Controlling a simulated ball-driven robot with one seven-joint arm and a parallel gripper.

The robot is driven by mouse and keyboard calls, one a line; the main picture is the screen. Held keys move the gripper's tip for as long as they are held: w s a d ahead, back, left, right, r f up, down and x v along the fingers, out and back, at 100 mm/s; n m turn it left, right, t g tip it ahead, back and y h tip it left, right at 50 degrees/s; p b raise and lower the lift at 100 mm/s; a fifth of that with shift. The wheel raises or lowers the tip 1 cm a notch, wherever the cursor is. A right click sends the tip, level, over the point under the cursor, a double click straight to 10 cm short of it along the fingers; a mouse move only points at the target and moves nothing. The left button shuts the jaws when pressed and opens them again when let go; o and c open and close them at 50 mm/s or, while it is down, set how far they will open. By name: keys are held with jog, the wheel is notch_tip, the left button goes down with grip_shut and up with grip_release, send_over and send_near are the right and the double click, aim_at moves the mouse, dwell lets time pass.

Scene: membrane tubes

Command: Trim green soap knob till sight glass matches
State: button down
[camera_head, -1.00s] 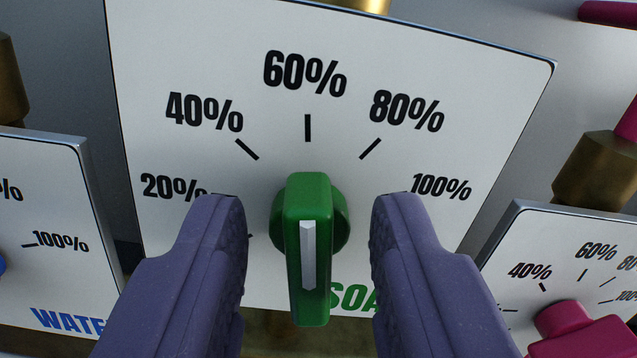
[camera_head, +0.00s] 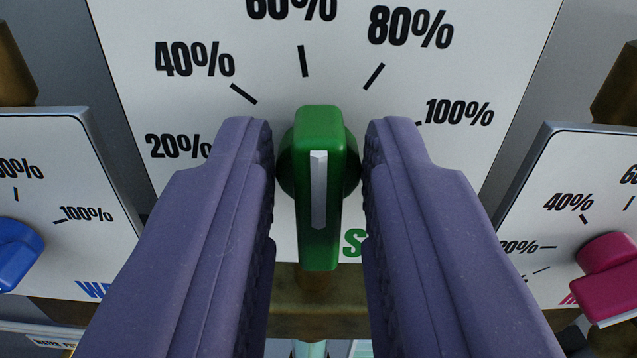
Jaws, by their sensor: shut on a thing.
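The green soap knob (camera_head: 318,240) sits low in the middle of a white dial plate (camera_head: 230,60) marked in percent. Its bar stands about upright, with a white stripe, roughly in line with the 60% tick. The fingers hide part of the dial's lower scale and most of the soap label. No sight glass shows clearly; a pale teal piece (camera_head: 310,349) peeks in at the bottom edge.
A blue knob (camera_head: 15,255) on the water dial (camera_head: 80,150) is at the left. A magenta knob (camera_head: 608,275) on another dial (camera_head: 560,160) is at the right. Brass fittings stand above both, and a brass pipe (camera_head: 310,310) runs below the soap dial.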

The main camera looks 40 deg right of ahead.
jog(key=m+b, duration=0.1)
jog(key=m, duration=0.1)
jog(key=m+b, duration=0.1)
jog(key=m, duration=0.2)
jog(key=shift+s+d+f, duration=0.15)
jog(key=shift+d+m+b, duration=0.1)
jog(key=shift+m+b, duration=0.95)
jog(key=shift+m, duration=1.35)
jog(key=c, duration=1.2)
grip_release()
jog(key=shift+o, duration=0.2)
jog(key=shift+s, duration=0.1)
jog(key=v, duration=0.7)
jog(key=shift+s+a+p, duration=0.25)
jog(key=shift+s+p, duration=0.05)
jog(key=shift+p, duration=0.1)
